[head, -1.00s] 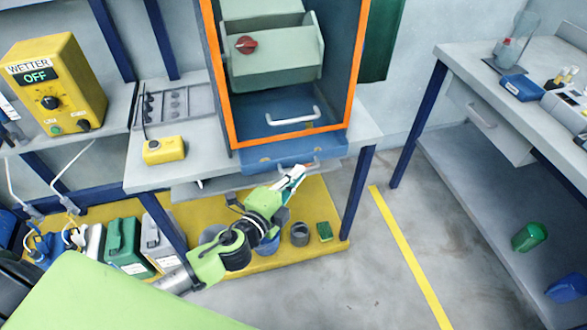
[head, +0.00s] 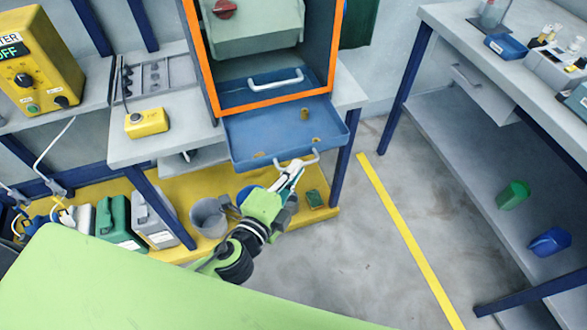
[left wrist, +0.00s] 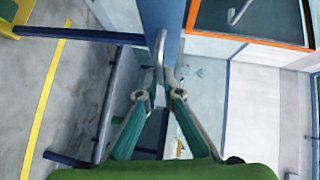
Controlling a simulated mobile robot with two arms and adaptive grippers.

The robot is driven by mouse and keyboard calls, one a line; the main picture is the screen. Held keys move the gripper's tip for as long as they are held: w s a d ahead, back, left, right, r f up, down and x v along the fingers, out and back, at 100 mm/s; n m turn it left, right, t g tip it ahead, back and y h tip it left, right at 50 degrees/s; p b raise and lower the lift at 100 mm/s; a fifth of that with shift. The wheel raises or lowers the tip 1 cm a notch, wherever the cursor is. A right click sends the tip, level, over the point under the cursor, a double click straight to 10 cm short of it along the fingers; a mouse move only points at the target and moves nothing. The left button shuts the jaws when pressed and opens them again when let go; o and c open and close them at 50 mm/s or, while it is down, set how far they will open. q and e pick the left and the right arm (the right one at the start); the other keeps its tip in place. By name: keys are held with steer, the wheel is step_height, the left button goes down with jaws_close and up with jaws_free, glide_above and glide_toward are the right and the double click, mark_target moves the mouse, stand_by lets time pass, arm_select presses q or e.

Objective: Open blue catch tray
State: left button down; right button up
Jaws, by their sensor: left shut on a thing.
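The blue catch tray (head: 265,132) is slid well out from under the orange-framed cabinet, and its inside shows with a few brownish marks. Its pale bar handle (head: 313,158) is on the front edge. My left gripper (head: 293,168) is shut on this handle. In the left wrist view, the two fingers (left wrist: 159,97) close in at the metal handle (left wrist: 160,48), against the tray's blue front (left wrist: 158,14). My right gripper is in neither view.
The orange-framed cabinet (head: 212,88) stands above the tray, with another handle (head: 275,80) inside. A grey bucket (head: 209,217) and containers stand on the yellow lower shelf. A grey side bench (head: 445,110) is at right, with open floor between.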

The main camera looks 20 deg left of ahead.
arm_select(q)
steer(key=c, duration=2.5)
jaws_free()
steer(key=v, duration=1.2)
steer(key=shift+d+f, duration=0.1)
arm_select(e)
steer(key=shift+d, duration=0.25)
